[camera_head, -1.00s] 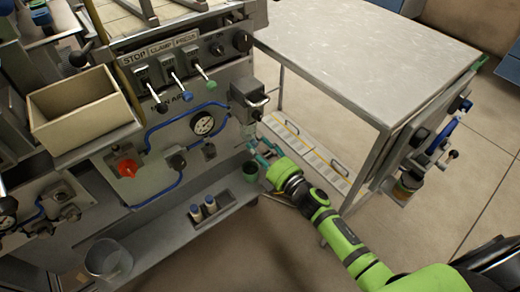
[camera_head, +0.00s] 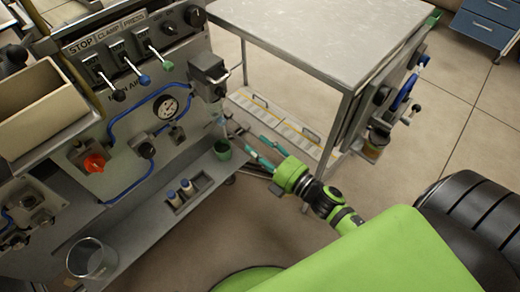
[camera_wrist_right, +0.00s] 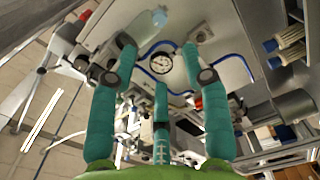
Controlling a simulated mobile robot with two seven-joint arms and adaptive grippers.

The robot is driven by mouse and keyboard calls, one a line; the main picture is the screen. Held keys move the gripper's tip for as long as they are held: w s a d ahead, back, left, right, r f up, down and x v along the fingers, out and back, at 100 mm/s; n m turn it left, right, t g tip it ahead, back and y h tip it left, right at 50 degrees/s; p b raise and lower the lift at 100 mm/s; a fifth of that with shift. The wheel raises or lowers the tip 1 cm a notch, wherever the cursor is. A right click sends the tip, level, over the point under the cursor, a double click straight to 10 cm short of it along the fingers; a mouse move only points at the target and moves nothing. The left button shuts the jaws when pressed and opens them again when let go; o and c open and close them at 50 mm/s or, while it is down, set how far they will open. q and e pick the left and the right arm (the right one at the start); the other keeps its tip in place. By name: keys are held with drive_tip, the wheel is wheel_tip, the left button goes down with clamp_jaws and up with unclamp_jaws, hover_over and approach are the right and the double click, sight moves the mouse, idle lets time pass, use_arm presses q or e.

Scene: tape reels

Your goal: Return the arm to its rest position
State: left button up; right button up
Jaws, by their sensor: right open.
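My right arm reaches in from the lower right of the head view. Its green gripper has teal fingers (camera_head: 258,150), spread open and empty, a little to the right of the machine's shelf and the green cup (camera_head: 222,149). In the right wrist view the open fingers (camera_wrist_right: 158,58) point toward the machine's front, with nothing between them. A clear bottle-like thing (camera_wrist_right: 148,24) shows beyond the fingertips there. My left gripper is not in view.
The machine panel has levers, a red knob (camera_head: 94,163), a gauge (camera_head: 166,108) and blue hoses. A shelf holds small bottles (camera_head: 180,193) and a clear beaker (camera_head: 88,258). A metal table (camera_head: 310,35) stands behind my arm. Open floor lies at right.

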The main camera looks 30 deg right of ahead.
idle(0.5)
drive_tip(key=s+d+f+m+g+h+p, duration=0.2)
drive_tip(key=s+f+m+g+h+p, duration=0.15)
drive_tip(key=s+f+m+p, duration=0.4)
drive_tip(key=s+d+f+m+g+h+p, duration=0.2)
drive_tip(key=s+f+m+g+p, duration=0.25)
drive_tip(key=f, duration=0.65)
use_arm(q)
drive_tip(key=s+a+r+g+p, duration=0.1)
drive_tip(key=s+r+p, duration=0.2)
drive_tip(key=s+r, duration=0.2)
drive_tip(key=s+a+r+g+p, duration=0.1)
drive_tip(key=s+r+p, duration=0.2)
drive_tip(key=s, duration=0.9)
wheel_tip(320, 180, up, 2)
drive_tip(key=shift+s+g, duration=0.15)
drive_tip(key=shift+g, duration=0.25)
use_arm(e)
drive_tip(key=s+a+f+m+g, duration=0.1)
drive_tip(key=s+f+m+g, duration=0.2)
drive_tip(key=s, duration=0.9)
drive_tip(key=s+a+f+m+g, duration=0.1)
drive_tip(key=s+g, duration=0.4)
drive_tip(key=s, duration=0.7)
drive_tip(key=shift+f+m+h, duration=0.35)
drive_tip(key=shift+f+m, duration=0.55)
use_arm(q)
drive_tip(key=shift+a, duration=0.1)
